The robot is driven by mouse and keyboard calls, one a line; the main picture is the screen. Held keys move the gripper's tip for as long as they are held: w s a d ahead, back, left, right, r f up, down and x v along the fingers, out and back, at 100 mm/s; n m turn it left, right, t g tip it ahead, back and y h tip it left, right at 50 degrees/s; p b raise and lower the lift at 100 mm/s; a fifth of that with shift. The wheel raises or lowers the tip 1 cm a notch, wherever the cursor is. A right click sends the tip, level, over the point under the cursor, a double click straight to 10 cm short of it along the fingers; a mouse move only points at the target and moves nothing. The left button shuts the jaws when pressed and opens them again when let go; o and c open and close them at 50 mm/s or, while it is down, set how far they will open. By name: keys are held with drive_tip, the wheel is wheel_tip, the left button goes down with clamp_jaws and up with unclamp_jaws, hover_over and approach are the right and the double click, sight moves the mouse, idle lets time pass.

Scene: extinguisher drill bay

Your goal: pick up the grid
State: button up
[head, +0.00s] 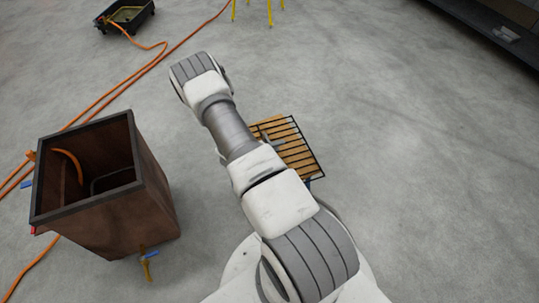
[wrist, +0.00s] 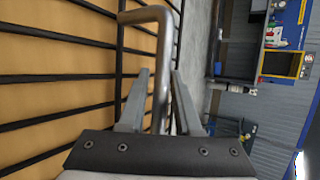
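The grid (head: 301,150), a dark frame with parallel bars over a tan surface, lies partly behind my arm in the head view. In the wrist view its black bars (wrist: 60,77) fill the left side, close to the camera. A bent grey metal handle (wrist: 163,50) stands at the grid's edge. My gripper (wrist: 160,85) has a finger on each side of the handle, with narrow gaps seeming to show beside it. Firm contact is not visible. In the head view my gripper is hidden behind my arm.
A brown open-topped box (head: 150,190) with a dark rim stands at left. An orange hose (head: 135,78) runs across the floor to a black tray (head: 128,14). Yellow legs (head: 268,12) stand at the top. A dark shelf (head: 490,25) is at upper right. The right-hand floor is clear.

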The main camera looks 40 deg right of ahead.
clamp_jaws()
drive_tip(key=shift+w+r, duration=0.1)
idle(1.2)
